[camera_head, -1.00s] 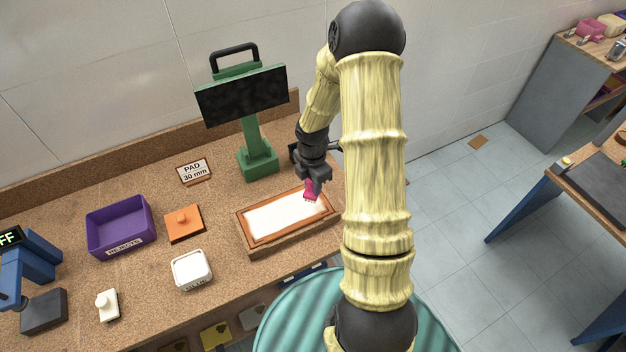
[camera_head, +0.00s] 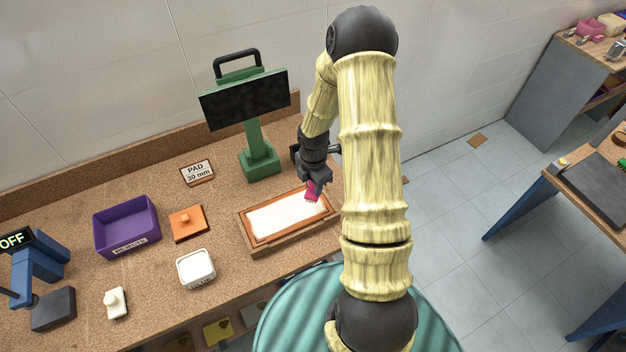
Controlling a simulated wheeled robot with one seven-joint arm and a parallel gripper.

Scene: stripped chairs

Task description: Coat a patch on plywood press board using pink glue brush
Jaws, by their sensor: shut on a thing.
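The plywood press board (camera_head: 251,241) lies on the worktop at its right end, a framed tray-like board with a large white coated area (camera_head: 285,217) across most of its face. My gripper (camera_head: 313,183) is shut on the pink glue brush (camera_head: 312,192) at the right part of the board. The brush points down at the right end of the white area. I cannot tell whether its tip touches the surface. My arm hides the ground just right of the board.
A green stand with a dark screen (camera_head: 245,98) rises behind the board. A "PAD 30 mm" sign (camera_head: 197,172), purple rejects bin (camera_head: 127,227), orange lidded block (camera_head: 187,224), white dish (camera_head: 196,268), white-knobbed block (camera_head: 116,302) and blue device (camera_head: 40,265) stand to the left.

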